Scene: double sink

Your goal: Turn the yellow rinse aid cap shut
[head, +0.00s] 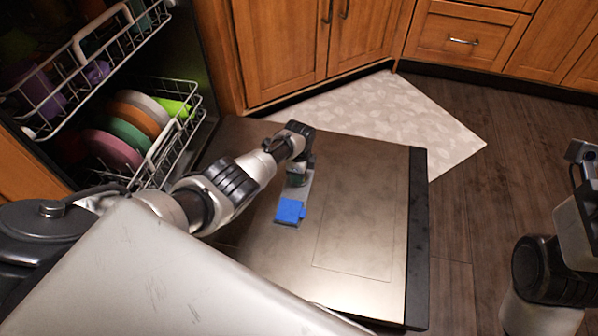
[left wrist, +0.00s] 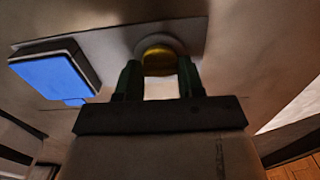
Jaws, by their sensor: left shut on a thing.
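The yellow rinse aid cap (left wrist: 158,58) shows in the left wrist view, round and set in a pale plate. The fingers of my left gripper (left wrist: 159,72) are on either side of it, shut on it. In the head view my left gripper (head: 298,176) points down at the dispenser plate (head: 285,222) on the open dishwasher door (head: 360,225), and hides the cap. A blue flap (head: 290,211) is on the plate beside the gripper; it also shows at the left of the left wrist view (left wrist: 54,76). My right arm shows at the right edge, its fingers out of view.
The dishwasher racks (head: 165,140) with several coloured dishes stand at the left. Wooden cabinets (head: 290,40) and a pale floor mat (head: 380,110) lie beyond the door. The door's right half is bare.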

